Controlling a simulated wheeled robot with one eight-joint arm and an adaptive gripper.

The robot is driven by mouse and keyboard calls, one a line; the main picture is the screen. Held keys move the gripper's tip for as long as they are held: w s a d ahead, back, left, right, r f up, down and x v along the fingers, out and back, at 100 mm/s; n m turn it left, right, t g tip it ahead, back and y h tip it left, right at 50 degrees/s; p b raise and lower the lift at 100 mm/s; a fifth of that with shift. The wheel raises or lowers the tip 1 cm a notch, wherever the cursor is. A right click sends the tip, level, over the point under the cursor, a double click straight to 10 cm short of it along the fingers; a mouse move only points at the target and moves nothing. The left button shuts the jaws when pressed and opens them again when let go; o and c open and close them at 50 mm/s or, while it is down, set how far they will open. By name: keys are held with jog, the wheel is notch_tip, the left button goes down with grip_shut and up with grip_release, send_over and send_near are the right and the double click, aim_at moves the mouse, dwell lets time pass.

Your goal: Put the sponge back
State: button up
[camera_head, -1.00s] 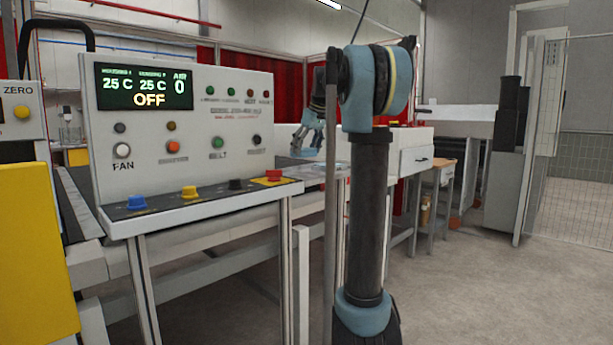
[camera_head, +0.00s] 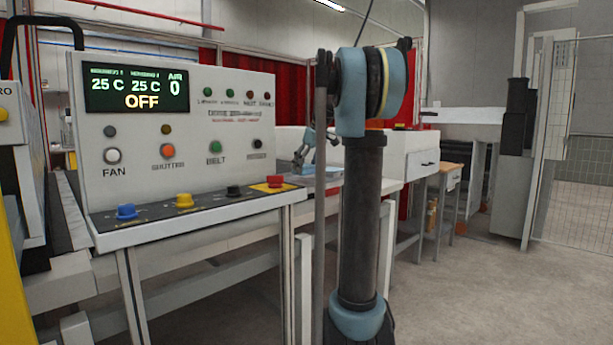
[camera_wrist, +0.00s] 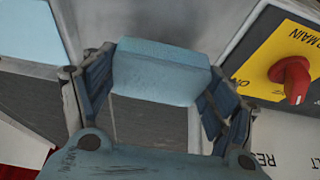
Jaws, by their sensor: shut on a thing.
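The sponge (camera_wrist: 160,72) is a pale blue block in the wrist view. My gripper (camera_wrist: 158,85) is shut on it, with a finger against each side. In the head view my gripper (camera_head: 303,158) shows small behind the control panel's right side, partly hidden by my arm. I cannot make out the sponge clearly there. In the wrist view, the red switch on a yellow plate lies to the right of the sponge, apart from it.
The control panel (camera_head: 180,130) with coloured knobs stands at the left. A red switch (camera_wrist: 292,78) on a yellow plate (camera_wrist: 268,50) is close to my gripper. A light blue surface (camera_wrist: 28,32) shows at the wrist view's upper left. Open floor (camera_head: 480,285) lies at the right.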

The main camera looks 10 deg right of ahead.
jog(key=shift+f, duration=1.4)
jog(key=o, duration=1)
jog(key=v, duration=1.2)
jog(key=s+a+f+m+h, duration=0.1)
jog(key=s+f+m, duration=0.1)
jog(key=s+f, duration=1.1)
jog(key=s+a+f+m+g, duration=0.1)
jog(key=s+f+m, duration=0.1)
jog(key=s+f, duration=1.1)
jog(key=s+a+f+m+h, duration=0.1)
jog(key=s+f+m, duration=0.2)
jog(key=s+f, duration=1.1)
jog(key=shift+f+h, duration=0.3)
